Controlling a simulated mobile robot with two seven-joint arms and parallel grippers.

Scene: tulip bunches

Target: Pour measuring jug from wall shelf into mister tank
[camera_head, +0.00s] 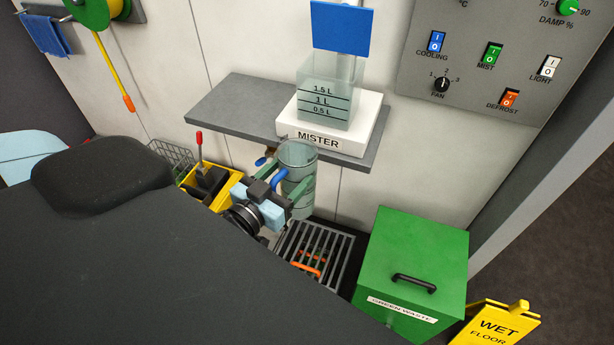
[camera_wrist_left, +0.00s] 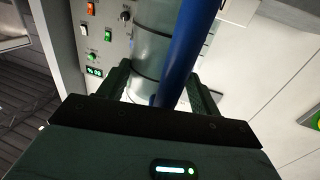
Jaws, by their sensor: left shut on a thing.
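The mister tank (camera_head: 323,78) is a clear box marked 0.5 L, 1 L and 1.5 L. It sits on a white base (camera_head: 340,131) labelled MISTER, on the grey wall shelf (camera_head: 232,110). A blue panel (camera_head: 340,27) stands up above the tank. My left gripper (camera_head: 291,190) is shut on the clear measuring jug (camera_head: 298,158) in front of the shelf's front edge. The jug looks roughly upright and apart from the tank. In the left wrist view its clear wall (camera_wrist_left: 150,45) and blue handle (camera_wrist_left: 186,45) show between the fingers. How full it is, I cannot tell. My right gripper is out of view.
A small tap (camera_head: 268,156) is under the shelf, close to the jug. A floor grate (camera_head: 315,250) lies below. A green waste bin (camera_head: 412,262) and yellow wet-floor sign (camera_head: 497,326) stand right; a yellow caddy (camera_head: 208,182) is left. A switch panel (camera_head: 470,85) is on the wall.

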